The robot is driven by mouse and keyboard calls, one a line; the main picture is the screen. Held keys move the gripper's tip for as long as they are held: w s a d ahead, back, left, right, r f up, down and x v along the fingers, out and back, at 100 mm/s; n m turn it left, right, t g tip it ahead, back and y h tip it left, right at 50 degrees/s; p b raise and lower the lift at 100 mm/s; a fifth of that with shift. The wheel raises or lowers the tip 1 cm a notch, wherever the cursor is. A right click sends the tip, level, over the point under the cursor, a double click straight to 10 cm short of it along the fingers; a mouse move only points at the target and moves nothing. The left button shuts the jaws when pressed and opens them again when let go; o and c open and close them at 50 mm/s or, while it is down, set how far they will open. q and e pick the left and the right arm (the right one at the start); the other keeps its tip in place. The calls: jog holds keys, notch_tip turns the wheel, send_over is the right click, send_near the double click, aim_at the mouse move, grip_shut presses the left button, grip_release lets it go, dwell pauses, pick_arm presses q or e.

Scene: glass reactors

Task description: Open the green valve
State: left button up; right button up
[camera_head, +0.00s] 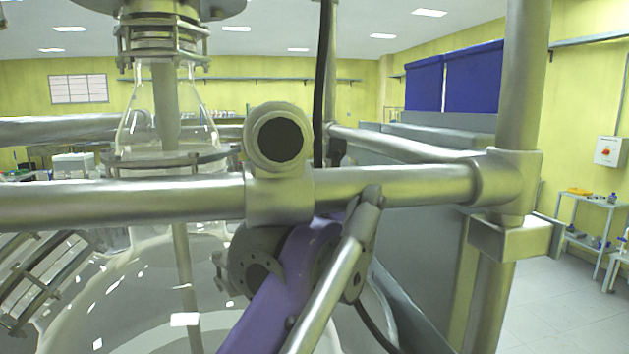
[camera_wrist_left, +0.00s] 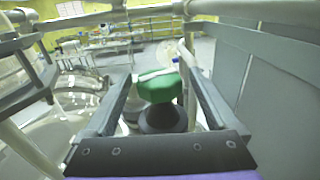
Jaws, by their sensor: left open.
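The green valve (camera_wrist_left: 160,86) shows in the left wrist view as a bright green handle on a dark, cone-shaped base. A pale strip crosses its top. My left gripper (camera_wrist_left: 156,76) is open, with one dark finger on each side of the valve. The valve appears between the fingers; I cannot tell whether either finger touches it. In the head view I do not see the valve or my left fingers; metal pipes and my own purple arm fill that middle area. My right gripper is in neither view.
A metal pipe frame (camera_head: 120,198) crosses close in front, joined to an upright post (camera_head: 525,100) at the right. A glass reactor (camera_head: 90,310) stands behind it at the left. A grey panel (camera_wrist_left: 262,95) runs along the gripper's right side. Open floor (camera_head: 560,315) lies at far right.

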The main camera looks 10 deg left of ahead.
pick_arm(q)
jog(key=shift+w+a, duration=0.1)
jog(key=shift+w, duration=0.1)
jog(key=c, duration=1.4)
jog(key=shift+n+y, duration=0.3)
jog(key=shift+y, duration=0.1)
jog(key=n+g+y, duration=0.2)
jog(key=shift+y, duration=0.4)
jog(key=shift+n+g+y, duration=1.7)
jog(key=shift+y, duration=0.3)
jog(key=shift+g, duration=0.3)
jog(key=o, duration=1.4)
